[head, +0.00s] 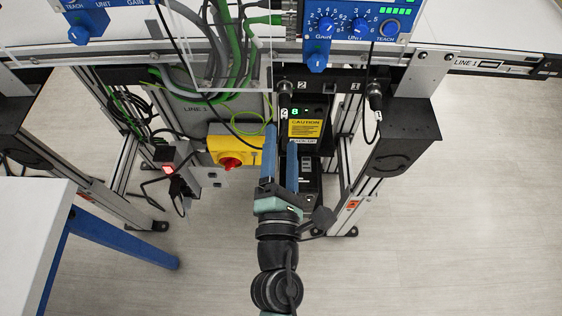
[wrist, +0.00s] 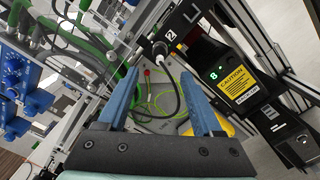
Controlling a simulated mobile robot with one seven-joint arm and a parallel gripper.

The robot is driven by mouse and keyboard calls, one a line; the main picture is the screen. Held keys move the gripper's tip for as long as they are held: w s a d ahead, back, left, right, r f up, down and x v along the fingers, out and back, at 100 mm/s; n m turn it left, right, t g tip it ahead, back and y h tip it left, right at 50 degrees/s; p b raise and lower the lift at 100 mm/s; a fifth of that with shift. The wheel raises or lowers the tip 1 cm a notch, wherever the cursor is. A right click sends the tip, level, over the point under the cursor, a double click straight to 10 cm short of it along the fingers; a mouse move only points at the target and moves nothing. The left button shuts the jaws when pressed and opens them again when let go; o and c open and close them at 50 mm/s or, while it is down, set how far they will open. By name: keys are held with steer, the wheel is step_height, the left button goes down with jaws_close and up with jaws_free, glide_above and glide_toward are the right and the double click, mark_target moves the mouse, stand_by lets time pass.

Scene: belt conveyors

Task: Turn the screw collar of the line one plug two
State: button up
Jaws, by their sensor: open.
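My gripper (head: 281,142) has blue fingers, open and pointing up toward the plug from below. In the wrist view my gripper (wrist: 163,80) is empty, with its fingers apart from the plug.
Plug one (head: 375,97) hangs a cable to the right. A black device with a yellow caution label (head: 305,128) stands close to the right of my fingers. A yellow box with a red switch (head: 231,152) is at the left, with green cables (head: 228,55) above.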

steer(key=shift+s+b, duration=0.35)
steer(key=shift+s, duration=1.1)
